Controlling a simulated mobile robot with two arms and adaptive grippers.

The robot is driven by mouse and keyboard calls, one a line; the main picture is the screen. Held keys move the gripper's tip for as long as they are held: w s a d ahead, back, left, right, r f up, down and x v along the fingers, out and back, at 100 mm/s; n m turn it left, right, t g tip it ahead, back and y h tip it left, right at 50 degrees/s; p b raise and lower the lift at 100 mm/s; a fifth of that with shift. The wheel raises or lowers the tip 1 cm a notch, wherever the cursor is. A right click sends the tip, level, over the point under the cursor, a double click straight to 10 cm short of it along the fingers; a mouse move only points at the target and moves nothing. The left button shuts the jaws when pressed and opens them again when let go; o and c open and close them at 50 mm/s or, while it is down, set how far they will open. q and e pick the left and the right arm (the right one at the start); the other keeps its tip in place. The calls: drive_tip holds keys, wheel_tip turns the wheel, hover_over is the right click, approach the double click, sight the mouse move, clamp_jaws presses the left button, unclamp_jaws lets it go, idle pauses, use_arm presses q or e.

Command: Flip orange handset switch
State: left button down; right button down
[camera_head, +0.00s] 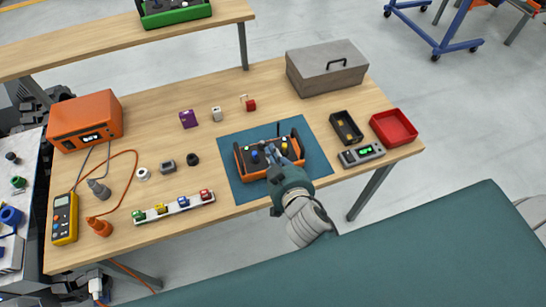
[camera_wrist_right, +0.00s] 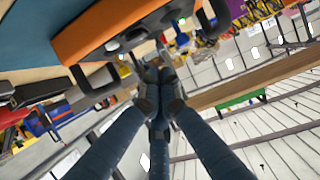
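The orange handset (camera_head: 243,165) lies on the dark teal mat (camera_head: 232,186) on the wooden table. It has a dark top panel with knobs, a yellow button and black side handles. Its orange edge (camera_wrist_right: 95,30) fills the upper part of the right wrist view. My right gripper (camera_head: 274,157) reaches over the handset's front edge, with its fingertips at the top panel. In the right wrist view its blue fingers (camera_wrist_right: 160,76) come together at the tips, beside the panel. The fingers partly hide the controls, and I cannot tell which switch they touch. My left gripper is not in view.
A grey toolbox (camera_head: 326,70), a black tray (camera_head: 346,128), a red bin (camera_head: 394,127) and a grey meter (camera_head: 361,155) stand right of the mat. Small blocks, a switch strip (camera_head: 174,207), a yellow multimeter (camera_head: 65,218) and an orange station (camera_head: 86,120) are left.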

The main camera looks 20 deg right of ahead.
drive_tip(key=shift+s+f, duration=0.2)
drive_tip(key=shift+f, duration=0.55)
drive_tip(key=shift+s+f, duration=0.2)
drive_tip(key=shift+f, duration=0.5)
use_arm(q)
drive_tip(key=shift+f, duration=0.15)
use_arm(e)
drive_tip(key=shift+a+f, duration=0.1)
